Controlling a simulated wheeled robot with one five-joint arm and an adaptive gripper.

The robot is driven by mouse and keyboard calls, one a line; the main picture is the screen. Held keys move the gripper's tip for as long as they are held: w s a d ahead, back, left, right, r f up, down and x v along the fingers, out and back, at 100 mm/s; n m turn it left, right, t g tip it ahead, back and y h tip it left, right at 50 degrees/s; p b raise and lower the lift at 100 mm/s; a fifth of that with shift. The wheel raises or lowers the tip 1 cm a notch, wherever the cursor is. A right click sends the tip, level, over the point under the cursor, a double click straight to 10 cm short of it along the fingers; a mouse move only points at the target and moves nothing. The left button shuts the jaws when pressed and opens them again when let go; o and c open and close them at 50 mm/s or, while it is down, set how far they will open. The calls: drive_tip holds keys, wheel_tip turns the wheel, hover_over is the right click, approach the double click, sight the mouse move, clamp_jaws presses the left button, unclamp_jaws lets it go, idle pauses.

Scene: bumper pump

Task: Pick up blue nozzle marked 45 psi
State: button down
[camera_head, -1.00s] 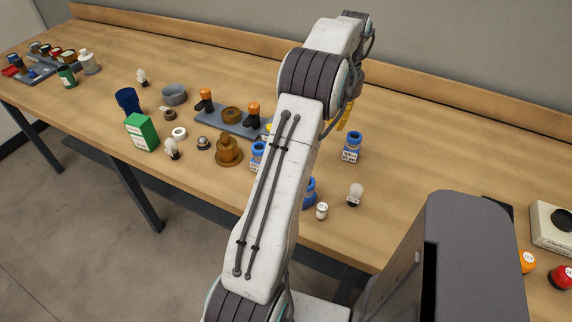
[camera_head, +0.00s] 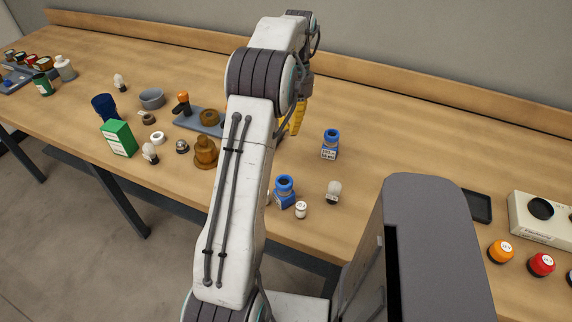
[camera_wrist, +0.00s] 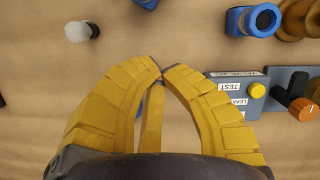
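Several blue nozzles with printed labels are on the bench; I cannot read the pressure marks. One blue nozzle (camera_head: 330,143) stands upright right of my arm, and another blue nozzle (camera_head: 284,191) is nearer the front edge. The wrist view shows one blue nozzle (camera_wrist: 255,19) at the upper right and part of another (camera_wrist: 146,3) at the top edge. A blue sliver shows behind the fingers, mostly hidden. My gripper (camera_wrist: 162,72) has yellow fingers whose tips meet, with nothing seen between the tips. In the head view my gripper (camera_head: 292,124) is partly hidden behind my arm.
A white-topped bulb (camera_head: 333,190) and a small white-capped bottle (camera_head: 301,210) stand near the front nozzle. Brown fittings (camera_head: 205,152) stand left. Bench behind is clear.

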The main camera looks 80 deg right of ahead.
sight(284, 191)
drive_tip(key=p+x, duration=0.2)
drive_tip(key=x, duration=0.2)
drive_tip(key=p+x, duration=0.2)
drive_tip(key=x, duration=0.2)
drive_tip(key=shift+a+r, duration=0.1)
drive_tip(key=shift+a, duration=0.15)
drive_tip(key=a+p, duration=0.2)
drive_tip(key=shift+p, duration=0.35)
drive_tip(key=shift+a, duration=0.8)
drive_tip(key=shift+f, duration=0.2)
